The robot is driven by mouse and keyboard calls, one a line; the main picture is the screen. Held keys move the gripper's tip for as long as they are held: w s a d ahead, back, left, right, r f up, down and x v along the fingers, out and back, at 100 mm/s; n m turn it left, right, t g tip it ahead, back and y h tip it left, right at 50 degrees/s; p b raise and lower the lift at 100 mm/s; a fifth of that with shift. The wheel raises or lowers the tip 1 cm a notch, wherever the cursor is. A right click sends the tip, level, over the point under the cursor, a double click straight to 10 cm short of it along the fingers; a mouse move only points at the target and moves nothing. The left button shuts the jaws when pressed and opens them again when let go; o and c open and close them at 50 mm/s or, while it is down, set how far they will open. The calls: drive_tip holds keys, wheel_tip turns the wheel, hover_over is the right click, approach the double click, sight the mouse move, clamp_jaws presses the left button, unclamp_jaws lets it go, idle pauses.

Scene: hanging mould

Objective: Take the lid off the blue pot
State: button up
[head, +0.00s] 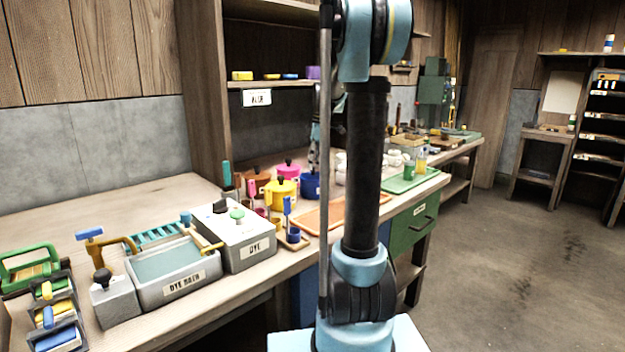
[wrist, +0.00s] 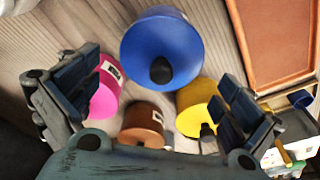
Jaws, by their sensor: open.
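The blue pot (head: 310,188) stands on the workbench, partly hidden behind my arm in the head view. In the wrist view the blue pot's lid (wrist: 150,40) shows from above as a large blue disc with a black knob (wrist: 160,70); the lid sits on the pot. My gripper (wrist: 148,103) is open and empty, its two fingers spread to the left and right at the bottom of the wrist view. The blue lid is beyond the fingertips, toward the top of that view, and nothing lies gripped between them.
A yellow pot (head: 284,195), a pink pot (head: 290,172) and a brown pot (head: 256,182) stand close beside the blue one. An orange tray (head: 345,213) lies to the right.

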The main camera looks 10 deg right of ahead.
sight(313, 172)
drive_tip(key=shift+a+f, duration=0.15)
drive_tip(key=shift+f, duration=1)
drive_tip(key=c, duration=1.5)
drive_tip(key=shift+o, duration=0.2)
drive_tip(key=shift+s, duration=0.1)
